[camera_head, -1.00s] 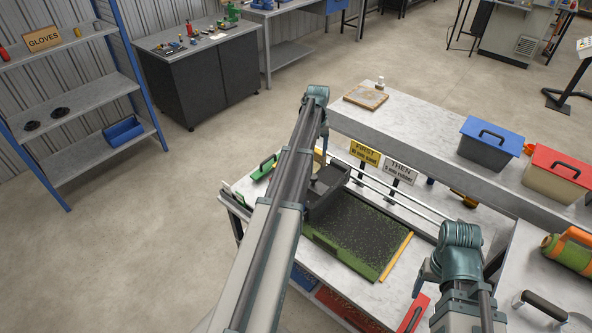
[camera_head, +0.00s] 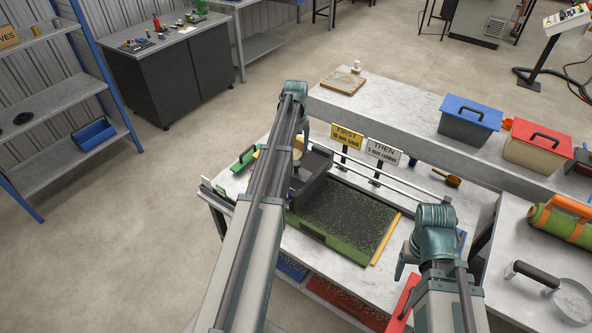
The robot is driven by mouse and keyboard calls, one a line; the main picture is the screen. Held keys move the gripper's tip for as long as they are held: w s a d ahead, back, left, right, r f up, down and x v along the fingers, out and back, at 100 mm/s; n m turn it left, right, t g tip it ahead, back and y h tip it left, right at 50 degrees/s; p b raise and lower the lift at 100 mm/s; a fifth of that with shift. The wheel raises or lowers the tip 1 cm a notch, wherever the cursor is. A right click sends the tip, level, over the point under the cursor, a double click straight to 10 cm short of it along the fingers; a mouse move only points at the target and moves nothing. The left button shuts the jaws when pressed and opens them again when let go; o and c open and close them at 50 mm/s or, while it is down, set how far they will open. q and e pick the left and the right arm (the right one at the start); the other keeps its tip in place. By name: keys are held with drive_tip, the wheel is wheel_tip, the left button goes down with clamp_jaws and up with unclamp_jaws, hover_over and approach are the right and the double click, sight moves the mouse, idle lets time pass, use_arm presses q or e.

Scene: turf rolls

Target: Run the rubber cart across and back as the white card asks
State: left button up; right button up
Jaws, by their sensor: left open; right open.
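The white card (camera_head: 384,152) stands behind the turf tray and reads "THEN 5 mm rubber". A yellow card (camera_head: 348,137) left of it reads "FIRST 10 mm sand". A dark box-shaped cart (camera_head: 317,168) sits at the left end of the green turf tray (camera_head: 312,232); its contents are not visible. Dark granules cover the turf. My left gripper (camera_head: 299,152) is open beside the cart's back left, mostly hidden by its own arm; contact cannot be told. My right gripper (camera_head: 401,268) is open and empty at the tray's front right, partly hidden by its arm.
Metal rails (camera_head: 405,188) run behind the tray. A yellow strip (camera_head: 386,240) lies along its right edge. A turf roll (camera_head: 562,222) lies at the right.

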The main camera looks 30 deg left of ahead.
sight(296, 163)
use_arm(q)
wheel_tip(296, 163, down, 9)
drive_tip(key=b, duration=0.7)
drive_tip(key=shift+b, duration=0.4)
clamp_jaws()
idle(0.7)
